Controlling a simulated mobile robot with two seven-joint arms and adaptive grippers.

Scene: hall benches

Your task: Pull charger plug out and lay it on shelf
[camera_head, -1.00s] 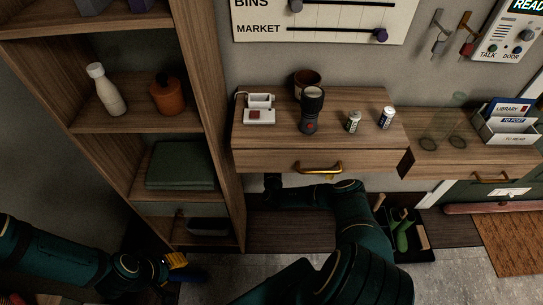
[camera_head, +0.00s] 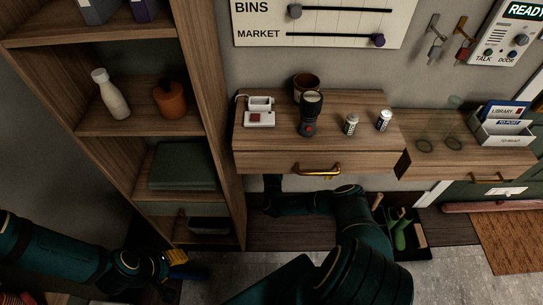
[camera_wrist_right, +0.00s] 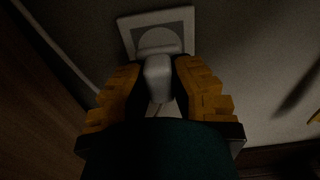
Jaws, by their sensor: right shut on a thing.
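The white charger plug (camera_wrist_right: 158,80) is between the yellow fingers of my right gripper (camera_wrist_right: 160,90) in the right wrist view, and the gripper is shut on it. The plug is right in front of the pale square wall socket (camera_wrist_right: 127,28); I cannot tell whether its pins are still in. In the head view the right gripper and socket are hidden below the wooden shelf (camera_head: 345,103). My left gripper (camera_head: 178,263) is low, near the bookcase foot, with yellow fingers partly visible; its opening is unclear.
On the shelf stand a white device (camera_head: 259,119), a dark flashlight (camera_head: 310,115), a brown pot (camera_head: 306,86) and two small batteries. A drawer with a brass handle (camera_head: 318,170) is below. A tall bookcase (camera_head: 222,140) stands at left. A thin cord (camera_wrist_right: 55,45) runs beside the socket.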

